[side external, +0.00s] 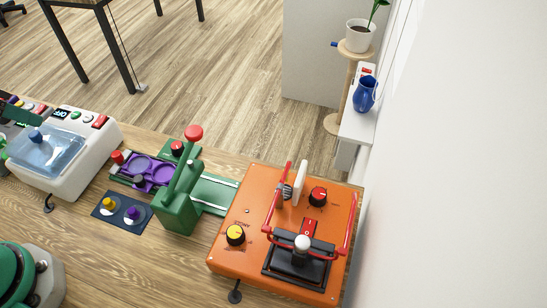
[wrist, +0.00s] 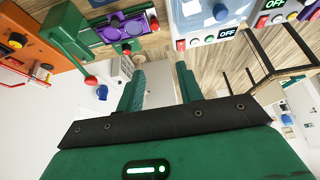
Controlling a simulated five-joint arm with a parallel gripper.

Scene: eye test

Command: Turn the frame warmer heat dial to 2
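An orange machine (side external: 222,258) stands at the right end of the bench. It has a yellow-topped dial (side external: 235,235) at its front left and a red-topped dial (side external: 318,196) at its back right. Their labels and settings are too small to read, and I cannot tell which is the heat dial. The machine also shows at the upper left of the wrist view (wrist: 32,42). In the wrist view, my gripper (wrist: 160,68) has its two green fingers apart with nothing between them. It is away from the orange machine. I cannot surely pick it out in the side view.
Red handle bars (side external: 350,225) and a white-knobbed lever (side external: 302,243) rise from the orange machine. A green lever press (side external: 178,205) with a red knob stands left of it. Farther left are a purple tray (side external: 160,172) and a white machine (side external: 95,150). A wall is at the right.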

